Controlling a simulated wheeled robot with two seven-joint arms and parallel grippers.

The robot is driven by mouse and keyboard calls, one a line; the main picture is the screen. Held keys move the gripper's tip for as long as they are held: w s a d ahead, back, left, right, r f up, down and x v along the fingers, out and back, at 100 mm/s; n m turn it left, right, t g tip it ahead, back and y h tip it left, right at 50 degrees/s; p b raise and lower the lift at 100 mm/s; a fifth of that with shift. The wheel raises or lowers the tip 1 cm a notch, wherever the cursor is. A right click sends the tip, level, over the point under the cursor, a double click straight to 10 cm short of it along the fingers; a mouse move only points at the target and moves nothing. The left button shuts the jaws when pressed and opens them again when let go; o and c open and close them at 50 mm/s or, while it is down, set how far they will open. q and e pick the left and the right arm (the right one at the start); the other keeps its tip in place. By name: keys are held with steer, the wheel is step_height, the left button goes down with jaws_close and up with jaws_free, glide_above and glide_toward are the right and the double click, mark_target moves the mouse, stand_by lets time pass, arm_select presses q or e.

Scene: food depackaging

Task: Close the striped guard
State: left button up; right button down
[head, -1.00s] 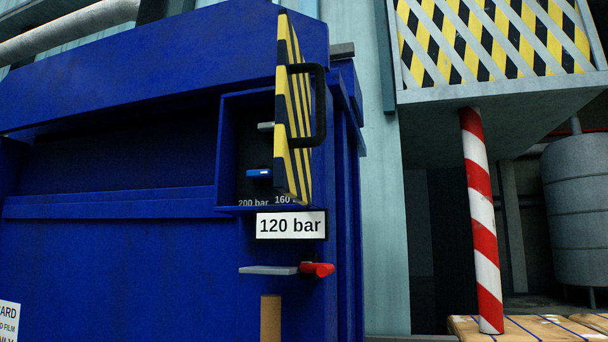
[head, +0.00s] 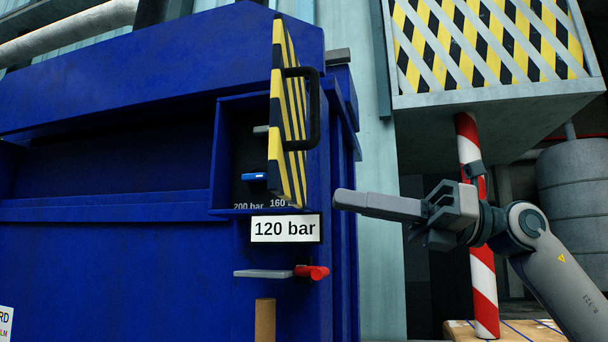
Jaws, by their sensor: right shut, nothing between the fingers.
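The striped guard (head: 287,120) is a yellow and black panel on the blue machine. It stands swung out, seen nearly edge-on, with a black handle (head: 315,108) on its right side. Behind it is an open recess (head: 233,150) with a blue lever (head: 254,177) and a grey lever. My right gripper (head: 340,199) comes in from the right, below and right of the handle. Its fingers are shut and empty, pointing left, apart from the guard. My left gripper is not in view.
A "120 bar" sign (head: 285,229) sits below the recess. Under it a grey lever with a red end (head: 312,272) sticks out. A red and white post (head: 483,270) stands behind my right arm. The space between my gripper and the guard looks clear.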

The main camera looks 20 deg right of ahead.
mark_target(282, 175)
steer(key=s+d+r+t+h, duration=0.2)
steer(key=s+d+r+h, duration=0.1)
steer(key=s+d, duration=0.2)
steer(key=shift+s+d+r+n+t, duration=0.15)
steer(key=shift+s+r+n+t, duration=0.2)
steer(key=shift+s, duration=0.35)
steer(key=shift+f, duration=0.1)
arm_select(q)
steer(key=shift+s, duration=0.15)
